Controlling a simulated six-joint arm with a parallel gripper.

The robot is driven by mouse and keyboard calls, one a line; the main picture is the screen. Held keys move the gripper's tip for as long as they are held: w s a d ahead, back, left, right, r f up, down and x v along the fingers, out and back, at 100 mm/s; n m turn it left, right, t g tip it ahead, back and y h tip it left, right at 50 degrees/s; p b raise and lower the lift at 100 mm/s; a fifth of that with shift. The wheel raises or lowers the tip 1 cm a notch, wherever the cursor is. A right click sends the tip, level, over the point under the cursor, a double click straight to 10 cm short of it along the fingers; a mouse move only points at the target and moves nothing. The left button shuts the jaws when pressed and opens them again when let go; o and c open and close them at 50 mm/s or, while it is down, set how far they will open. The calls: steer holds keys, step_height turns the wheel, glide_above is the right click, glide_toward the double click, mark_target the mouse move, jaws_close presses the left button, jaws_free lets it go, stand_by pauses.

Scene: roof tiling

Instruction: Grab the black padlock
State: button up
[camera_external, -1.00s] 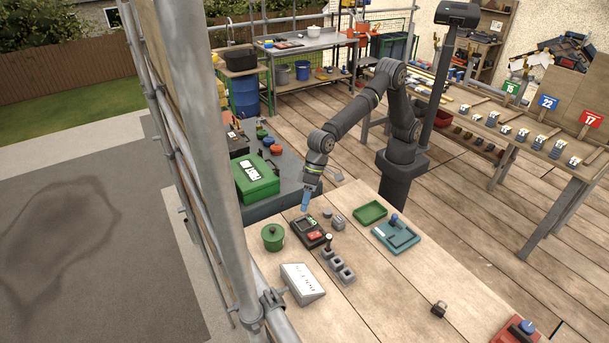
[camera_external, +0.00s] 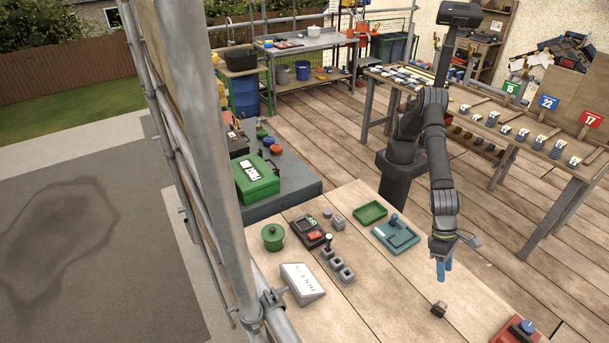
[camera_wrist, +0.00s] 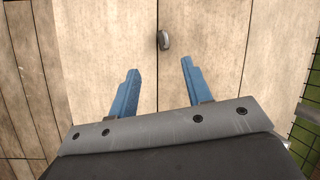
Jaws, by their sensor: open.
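The black padlock (camera_external: 439,309) sits on the wooden table (camera_external: 385,310), towards its front right in the external view. In the wrist view the padlock (camera_wrist: 164,40) shows small at the upper middle, beyond the fingertips and roughly between their lines. My gripper (camera_external: 444,268) hangs above the table, pointing down, a little above and behind the padlock. Its two blue fingers are apart and nothing is between them; the gripper also shows in the wrist view (camera_wrist: 159,66).
A red tool with a blue knob (camera_external: 520,329) lies at the table's right corner. A teal tray (camera_external: 397,237), a green tray (camera_external: 370,212), grey blocks (camera_external: 338,268), a white sloped box (camera_external: 302,283) and a green pot (camera_external: 273,237) stand to the left. The table around the padlock is clear.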

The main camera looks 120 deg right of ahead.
mark_target(443, 311)
steer(key=x, duration=1.3)
steer(key=shift+w+a+f, duration=0.1)
steer(key=shift+w+f, duration=0.1)
steer(key=shift+f, duration=0.05)
jaws_close()
